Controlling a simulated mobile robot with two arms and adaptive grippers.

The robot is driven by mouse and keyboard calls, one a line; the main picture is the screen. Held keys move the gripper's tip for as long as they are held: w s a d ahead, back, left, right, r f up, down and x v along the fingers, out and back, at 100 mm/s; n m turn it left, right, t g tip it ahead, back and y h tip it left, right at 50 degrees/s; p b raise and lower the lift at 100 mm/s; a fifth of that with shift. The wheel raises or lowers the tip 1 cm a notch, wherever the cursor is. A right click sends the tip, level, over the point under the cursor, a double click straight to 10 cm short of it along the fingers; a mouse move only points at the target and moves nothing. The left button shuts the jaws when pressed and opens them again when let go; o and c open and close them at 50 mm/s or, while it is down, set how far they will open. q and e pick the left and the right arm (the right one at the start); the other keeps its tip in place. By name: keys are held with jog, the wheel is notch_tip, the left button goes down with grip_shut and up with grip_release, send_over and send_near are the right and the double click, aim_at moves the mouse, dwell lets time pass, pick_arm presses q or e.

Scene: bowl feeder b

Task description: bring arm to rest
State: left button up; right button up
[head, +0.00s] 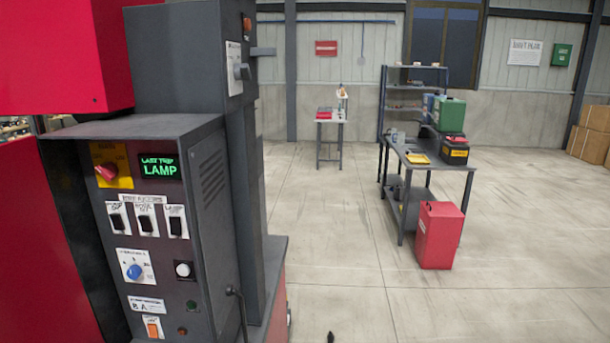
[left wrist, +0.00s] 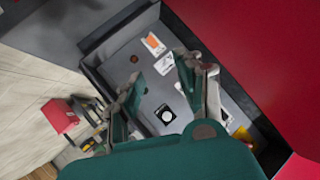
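My left gripper (left wrist: 158,68) shows only in the left wrist view. Its two dark green fingers are apart with nothing between them. They point toward the grey control panel (left wrist: 125,67), and I see no clear contact with it. In the head view the same control panel (head: 150,245) stands at the left with no gripper in front of it. A small dark tip (head: 330,337) shows at the bottom edge of the head view; I cannot tell what it is. My right gripper is in neither view.
A red bin (head: 439,236) stands by a workbench (head: 440,165) at the right. The floor between is clear.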

pick_arm(q)
jog(key=s+d+f+m+g+h, duration=0.1)
jog(key=s+d+f+g+h, duration=0.6)
jog(key=s+d+f, duration=0.8)
notch_tip(320, 180, down, 26)
jog(key=s+a+g+y+b, duration=0.1)
jog(key=s+a+g+b, duration=0.1)
jog(key=b, duration=0.2)
jog(key=s+a+f+g+b, duration=0.1)
jog(key=s+a+f+b, duration=0.1)
jog(key=s+f, duration=1.5)
notch_tip(320, 180, down, 3)
jog(key=shift+s+a+r+g, duration=0.2)
jog(key=shift+a+g, duration=0.1)
jog(key=shift+a, duration=0.45)
